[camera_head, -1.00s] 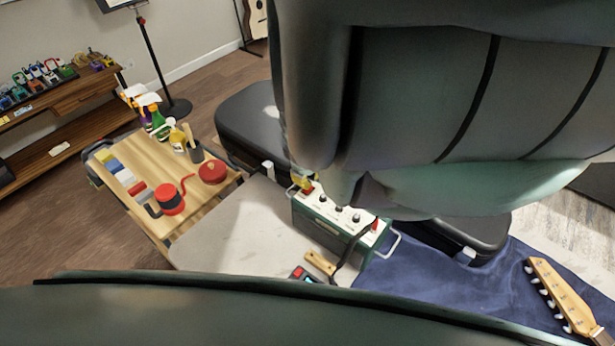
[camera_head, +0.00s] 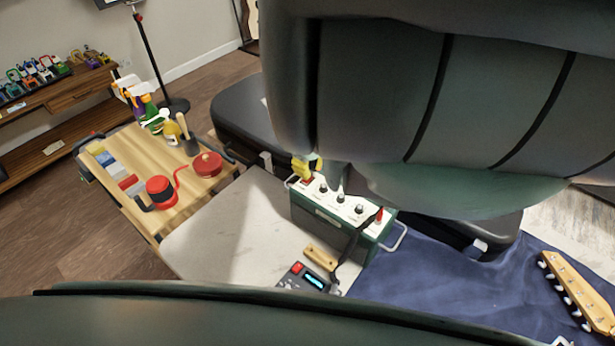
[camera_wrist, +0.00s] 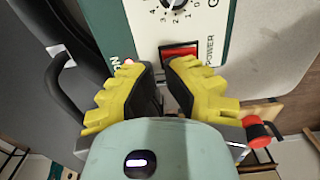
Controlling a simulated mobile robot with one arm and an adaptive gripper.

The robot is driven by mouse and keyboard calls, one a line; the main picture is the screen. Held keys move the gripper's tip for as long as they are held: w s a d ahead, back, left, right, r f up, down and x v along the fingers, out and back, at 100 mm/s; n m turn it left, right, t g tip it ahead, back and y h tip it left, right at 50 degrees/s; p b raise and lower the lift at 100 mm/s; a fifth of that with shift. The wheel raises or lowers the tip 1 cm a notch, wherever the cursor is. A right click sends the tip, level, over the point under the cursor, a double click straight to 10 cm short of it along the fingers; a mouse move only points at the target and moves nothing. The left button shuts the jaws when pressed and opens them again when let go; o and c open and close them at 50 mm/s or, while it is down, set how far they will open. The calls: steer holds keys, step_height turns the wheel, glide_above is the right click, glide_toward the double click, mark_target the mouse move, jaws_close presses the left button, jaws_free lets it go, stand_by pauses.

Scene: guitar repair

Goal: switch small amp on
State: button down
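The small amp (camera_head: 330,222) is a green box with a white top panel, black knobs and metal side handles. It stands on the pale bench top. In the wrist view its panel (camera_wrist: 222,22) shows a dial, the word POWER and a red rocker switch (camera_wrist: 180,50). I cannot tell the switch's position. My gripper (camera_wrist: 160,70) has yellow fingers with dark pads, its tips close by the switch's lower left edge. A narrow gap shows between the tips, with nothing held. In the head view my gripper (camera_head: 303,168) is over the panel's left end; my arm hides part of the amp.
A black case (camera_head: 245,115) lies behind the amp. A brush (camera_head: 320,258) and a small device with a lit screen (camera_head: 306,279) lie in front. A wooden cart (camera_head: 170,210) stands left. A blue cloth (camera_head: 430,285) and a guitar headstock (camera_head: 575,285) are at right.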

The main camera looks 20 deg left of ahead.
steer(key=shift+d+f+p, duration=0.1)
steer(key=shift+f+p, duration=0.05)
steer(key=shift+p, duration=0.35)
steer(key=shift+s, duration=0.1)
steer(key=shift+s+a+r+p, duration=0.15)
steer(key=shift+s+p, duration=0.25)
steer(key=shift+p, duration=0.1)
steer(key=shift+s+a+r+p, duration=0.1)
steer(key=shift+s+r+p, duration=0.05)
steer(key=shift+s+p, duration=0.3)
steer(key=shift+w, duration=0.1)
